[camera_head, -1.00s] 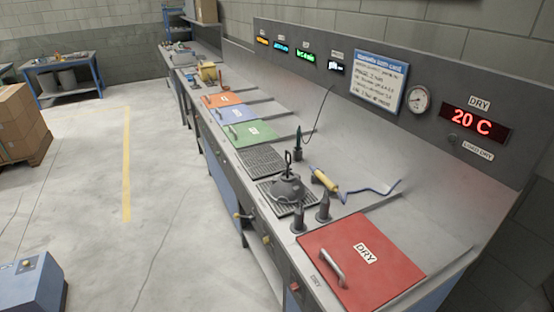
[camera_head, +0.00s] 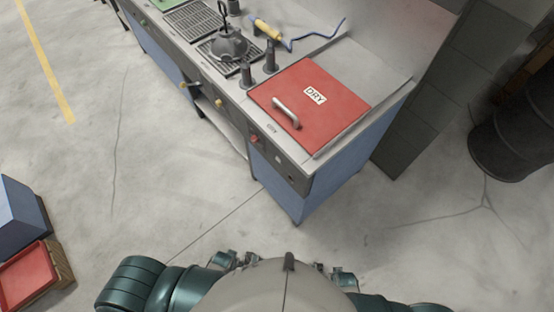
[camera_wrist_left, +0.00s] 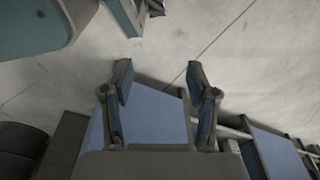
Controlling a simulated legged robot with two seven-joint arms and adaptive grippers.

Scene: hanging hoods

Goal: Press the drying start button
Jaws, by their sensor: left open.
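The red DRY lid (camera_head: 318,98) with a metal handle (camera_head: 286,112) lies closed on the near end of the metal bench. On the bench front below it is a dark panel (camera_head: 285,160) with a small red control (camera_head: 254,139) and a pale round one (camera_head: 278,153). Which of these is the drying start button I cannot tell. My left gripper (camera_wrist_left: 158,82) is open and empty in the left wrist view, with the blue bench side beyond its fingers. Parts of it show low in the head view (camera_head: 238,260), apart from the bench. My right gripper (camera_head: 341,279) is mostly hidden by my body.
A grey hook-topped vessel (camera_head: 229,45), dark posts (camera_head: 270,57) and a yellow-handled tool (camera_head: 265,28) stand or lie on the bench. A dark barrel (camera_head: 512,138) stands at right. A blue box (camera_head: 18,220) and red tray (camera_head: 28,276) are at left. The floor before the bench is clear.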

